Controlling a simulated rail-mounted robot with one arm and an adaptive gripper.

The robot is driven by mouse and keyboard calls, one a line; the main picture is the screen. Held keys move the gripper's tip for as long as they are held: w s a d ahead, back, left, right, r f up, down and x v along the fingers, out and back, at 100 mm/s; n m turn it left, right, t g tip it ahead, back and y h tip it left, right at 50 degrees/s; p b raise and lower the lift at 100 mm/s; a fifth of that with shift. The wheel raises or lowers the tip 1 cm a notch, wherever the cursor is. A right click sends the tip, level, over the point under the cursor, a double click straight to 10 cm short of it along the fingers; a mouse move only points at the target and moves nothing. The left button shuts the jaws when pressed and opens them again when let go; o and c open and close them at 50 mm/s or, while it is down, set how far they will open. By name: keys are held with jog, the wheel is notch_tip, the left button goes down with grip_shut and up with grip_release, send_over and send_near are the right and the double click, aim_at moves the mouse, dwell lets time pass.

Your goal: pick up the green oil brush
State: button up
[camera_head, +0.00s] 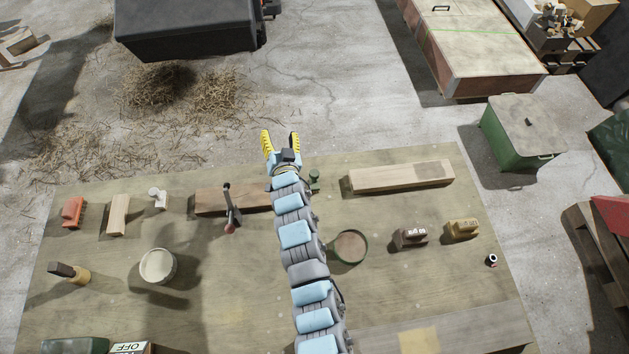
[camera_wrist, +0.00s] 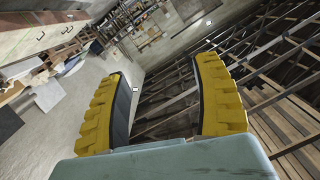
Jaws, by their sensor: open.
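My gripper (camera_head: 281,142) is open and empty, with its yellow-padded fingers apart above the far edge of the workbench (camera_head: 400,310). In the wrist view my gripper (camera_wrist: 160,80) also shows nothing between the fingers; they point out over the room, away from the bench top. A small green object (camera_head: 314,181) stands on the bench just right of my wrist, partly hidden by my arm. It may be the green oil brush, but its shape is too small to be sure. The wrist view does not show it.
Left of my arm are a timber block with a clamp (camera_head: 230,210), a white tub (camera_head: 158,266) and an orange tool (camera_head: 72,211). Right are a timber beam (camera_head: 400,177), a round tin (camera_head: 348,246) and two grit blocks (camera_head: 411,236). A green bin (camera_head: 520,132) stands beyond the bench.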

notch_tip(320, 180, down, 3)
jog(key=w+m+g+h, duration=0.2)
jog(key=w+g, duration=0.1)
jog(key=m+g+h+b, duration=0.1)
jog(key=m+g+h, duration=0.4)
jog(key=m+g, duration=0.45)
send_near(311, 174)
jog(key=shift+n+g, duration=0.65)
jog(key=shift+g, duration=0.1)
jog(key=shift+w+b+x, duration=0.2)
jog(key=shift+b+x, duration=0.35)
jog(key=shift+x, duration=1.55)
jog(key=shift+w+b+x, duration=0.2)
jog(key=shift+b+x, duration=0.3)
jog(key=shift+x, duration=1.55)
jog(key=shift+w+b+x, duration=0.2)
jog(key=shift+b+x, duration=0.35)
jog(key=shift+x, duration=1.55)
jog(key=shift+r, duration=0.2)
jog(key=shift+c, duration=0.4)
grip_shut()
